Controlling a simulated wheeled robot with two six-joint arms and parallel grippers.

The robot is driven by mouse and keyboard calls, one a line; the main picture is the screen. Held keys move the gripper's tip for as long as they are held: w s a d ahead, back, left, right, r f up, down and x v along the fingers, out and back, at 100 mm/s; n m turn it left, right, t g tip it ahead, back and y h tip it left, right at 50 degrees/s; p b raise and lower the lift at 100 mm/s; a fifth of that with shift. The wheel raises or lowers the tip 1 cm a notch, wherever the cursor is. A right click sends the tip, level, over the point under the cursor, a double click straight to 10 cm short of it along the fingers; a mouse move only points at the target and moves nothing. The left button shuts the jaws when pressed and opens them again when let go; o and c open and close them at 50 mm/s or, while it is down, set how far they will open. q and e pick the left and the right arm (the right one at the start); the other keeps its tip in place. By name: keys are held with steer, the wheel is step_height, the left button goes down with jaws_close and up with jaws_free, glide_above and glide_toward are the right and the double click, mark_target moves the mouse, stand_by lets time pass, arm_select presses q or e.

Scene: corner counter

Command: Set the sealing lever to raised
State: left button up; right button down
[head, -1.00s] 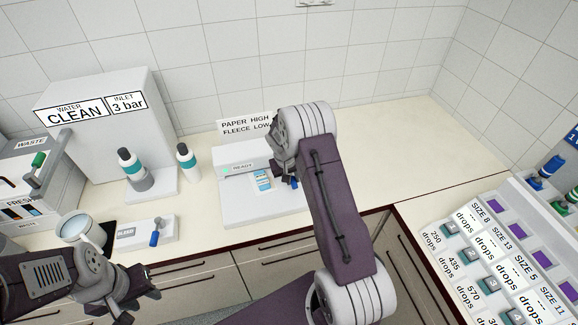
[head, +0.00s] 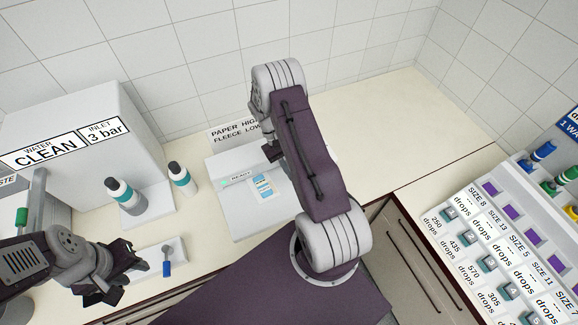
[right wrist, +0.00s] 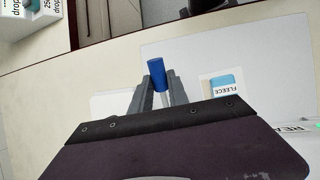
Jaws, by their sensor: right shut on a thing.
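The sealing unit is a white, low device (head: 237,217) with a READY display (head: 240,177), on the counter under a PAPER HIGH, FLEECE LOW sign (head: 233,130). My right gripper (head: 271,150) is above its right back part. In the right wrist view, its fingers (right wrist: 158,98) are shut on the blue lever handle (right wrist: 157,72). My right arm hides the handle and the unit's right side in the head view. A FLEECE packet (head: 263,187) lies on the unit, also in the wrist view (right wrist: 222,85). My left gripper (head: 135,274) looks open and empty at the lower left.
A small white base with another blue handle (head: 167,268) is just right of my left gripper. Two white bottles (head: 179,175) (head: 119,192) stand by the water box (head: 85,115). A drops rack (head: 505,235) is at the right. The back right counter (head: 400,130) is clear.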

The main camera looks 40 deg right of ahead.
steer(key=shift+w+r, duration=0.1)
stand_by(0.4)
steer(key=c, duration=1.5)
jaws_free()
steer(key=shift+c, duration=0.2)
steer(key=shift+w+r, duration=0.1)
steer(key=shift+w, duration=0.05)
steer(key=b+v, duration=0.3)
steer(key=v, duration=0.5)
steer(key=shift+w+r, duration=0.15)
steer(key=shift+r, duration=0.2)
